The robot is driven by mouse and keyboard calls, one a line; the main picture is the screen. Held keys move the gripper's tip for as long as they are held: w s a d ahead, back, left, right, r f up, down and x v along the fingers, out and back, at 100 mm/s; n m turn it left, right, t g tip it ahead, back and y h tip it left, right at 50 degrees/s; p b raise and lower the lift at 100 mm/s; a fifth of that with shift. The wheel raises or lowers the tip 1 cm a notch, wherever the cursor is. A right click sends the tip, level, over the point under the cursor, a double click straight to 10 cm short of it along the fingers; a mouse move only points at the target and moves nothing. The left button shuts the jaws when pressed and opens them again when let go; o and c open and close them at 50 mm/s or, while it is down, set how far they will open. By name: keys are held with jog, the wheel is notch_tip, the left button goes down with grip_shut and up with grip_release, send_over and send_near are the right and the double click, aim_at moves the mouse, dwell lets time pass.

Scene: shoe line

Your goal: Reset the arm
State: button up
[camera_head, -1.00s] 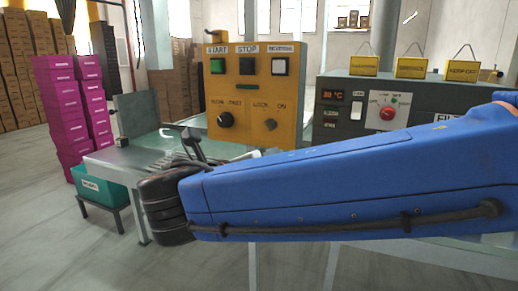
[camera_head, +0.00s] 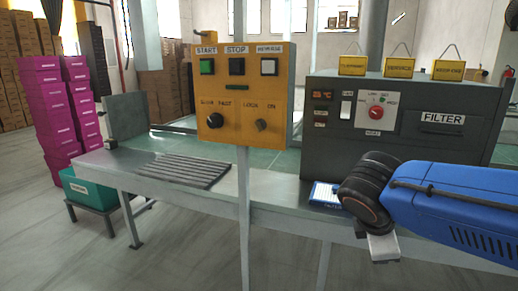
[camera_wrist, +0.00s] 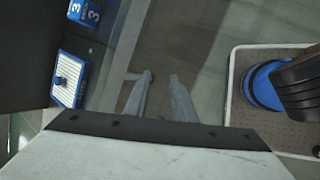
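My blue arm reaches in from the right in the head view, its black ribbed joint in front of the grey filter machine (camera_head: 400,142). My gripper's fingers are not clearly visible there; a pale grey piece of my arm shows below the joint. In the wrist view my gripper (camera_wrist: 161,77) shows as two pale grey fingers, apart, with only floor between them. Nothing is held.
A yellow control panel (camera_head: 238,100) on a post stands in front of the green-topped table (camera_head: 262,158). A blue-and-white box (camera_head: 325,195) lies near my arm; one like it shows in the wrist view (camera_wrist: 67,78). Magenta boxes (camera_head: 45,110) and a teal bin (camera_head: 88,190) stand left.

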jog(key=s+d+f+m+y, duration=0.1)
jog(key=s+f+m+y, duration=0.3)
jog(key=m, duration=1.1)
jog(key=s+f, duration=0.2)
jog(key=s, duration=0.2)
jog(key=shift+s+d+f+m+y, duration=0.2)
jog(key=shift+d+f+m+y, duration=0.05)
jog(key=shift+f+m+y, duration=0.15)
